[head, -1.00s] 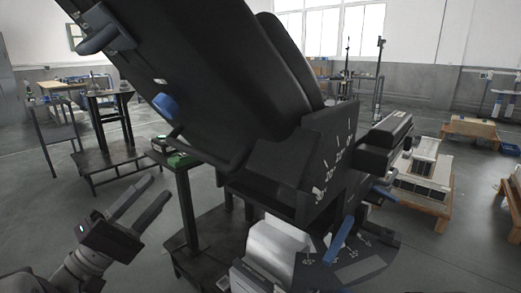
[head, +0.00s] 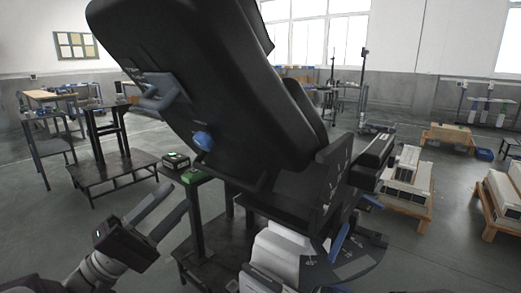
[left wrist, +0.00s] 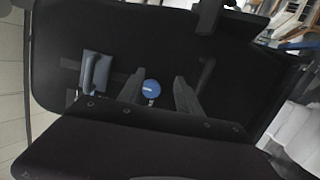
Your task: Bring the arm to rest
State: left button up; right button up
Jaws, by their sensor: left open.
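My left gripper (head: 163,212) is in the lower left of the head view, with its two dark fingers apart and nothing between them. Its fingers also show in the left wrist view (left wrist: 164,97), pointing towards the dark underside of a large padded chair or table (head: 200,75). That padded piece is tilted up in the middle of the head view. A blue round knob (head: 203,140) and a blue-grey handle (head: 160,92) are on its underside. The knob also shows in the left wrist view (left wrist: 151,88), between the fingertips in the picture. The gripper is apart from the padded piece. My right gripper does not show.
Wooden pallets with white units (head: 406,180) stand at the right. Open floor (head: 450,190) lies between them.

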pick_arm(q)
jog(key=s+d+r+m+g+h+p, duration=0.2)
jog(key=s+d+r+m+g+p, duration=0.1)
jog(key=d+r+g+p, duration=0.6)
jog(key=s+d+f+m+g+y+p, duration=0.1)
jog(key=s+d+f+g+y+p, duration=0.35)
jog(key=s+p, duration=0.2)
jog(key=s+d+f+m+g+y+p, duration=0.2)
jog(key=s+d+f+g+y+p, duration=0.15)
jog(key=s+d+p, duration=0.35)
jog(key=s+a+f+m+g+y+p, duration=0.25)
jog(key=a+f+y+p, duration=0.3)
jog(key=a, duration=0.45)
jog(key=w+a+f+t+y+b, duration=0.1)
jog(key=w+a+f+t+y, duration=0.4)
jog(key=w+a, duration=0.3)
jog(key=a+f+y, duration=0.1)
jog(key=a, duration=0.2)
jog(key=shift+n+y+b, duration=0.35)
